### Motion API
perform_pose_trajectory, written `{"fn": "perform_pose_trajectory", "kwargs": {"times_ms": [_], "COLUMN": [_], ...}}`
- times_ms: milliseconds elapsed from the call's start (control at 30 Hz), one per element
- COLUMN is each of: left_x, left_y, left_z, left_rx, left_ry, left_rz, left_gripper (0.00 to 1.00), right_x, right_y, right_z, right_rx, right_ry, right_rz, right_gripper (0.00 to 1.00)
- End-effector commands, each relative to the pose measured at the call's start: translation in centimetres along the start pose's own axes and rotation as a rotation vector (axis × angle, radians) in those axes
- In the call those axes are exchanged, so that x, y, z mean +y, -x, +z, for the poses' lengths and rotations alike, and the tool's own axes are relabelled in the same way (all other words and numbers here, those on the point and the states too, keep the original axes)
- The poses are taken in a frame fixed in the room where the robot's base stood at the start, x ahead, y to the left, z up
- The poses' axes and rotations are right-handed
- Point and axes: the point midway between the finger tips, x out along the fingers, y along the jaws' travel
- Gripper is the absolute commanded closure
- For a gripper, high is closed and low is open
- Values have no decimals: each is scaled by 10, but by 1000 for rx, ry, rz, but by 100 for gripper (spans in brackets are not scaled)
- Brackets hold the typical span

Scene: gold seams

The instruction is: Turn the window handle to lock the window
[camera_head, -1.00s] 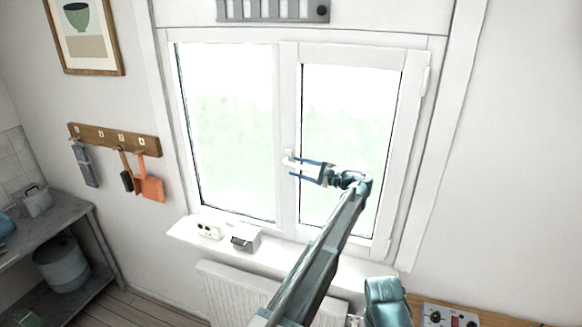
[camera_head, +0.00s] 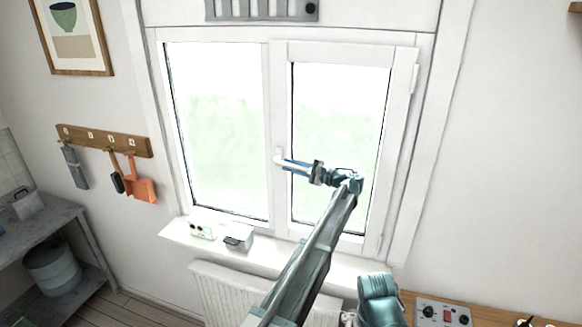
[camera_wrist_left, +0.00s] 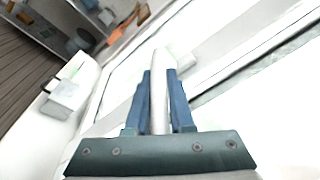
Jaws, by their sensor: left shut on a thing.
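The white window handle (camera_head: 279,156) sits on the middle frame of the white window (camera_head: 280,95). Its grip points to the right, roughly level, and is mostly covered by my fingers in the head view. My left gripper (camera_head: 287,164) is shut on the handle, its blue fingers on either side of the grip. In the left wrist view the white handle (camera_wrist_left: 158,88) runs lengthwise between the two blue fingers of the left gripper (camera_wrist_left: 160,85). The right gripper is not in view.
The sill below holds a white box (camera_head: 238,237) and a small white item (camera_head: 202,231). A radiator (camera_head: 225,290) is under it. A hook rail (camera_head: 100,138) hangs at left. A wooden surface with a control panel (camera_head: 442,312) is at lower right.

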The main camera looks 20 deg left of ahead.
Motion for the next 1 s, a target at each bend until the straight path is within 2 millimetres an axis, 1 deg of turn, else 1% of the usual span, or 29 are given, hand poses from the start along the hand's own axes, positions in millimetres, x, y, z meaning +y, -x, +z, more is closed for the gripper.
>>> {"fn": "perform_pose_trajectory", "kwargs": {"times_ms": [833, 933, 1000], "left_x": [0, 2, 4], "left_y": [1, 1, 0], "left_z": [0, -2, -3], "left_rx": [0, -4, -12], "left_ry": [0, -1, -3], "left_rz": [0, -6, -18], "left_gripper": [100, 100, 100], "right_x": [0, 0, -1], "right_y": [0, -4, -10], "right_z": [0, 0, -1], "right_rx": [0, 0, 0], "right_ry": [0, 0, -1], "right_rz": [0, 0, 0], "right_gripper": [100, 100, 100]}}
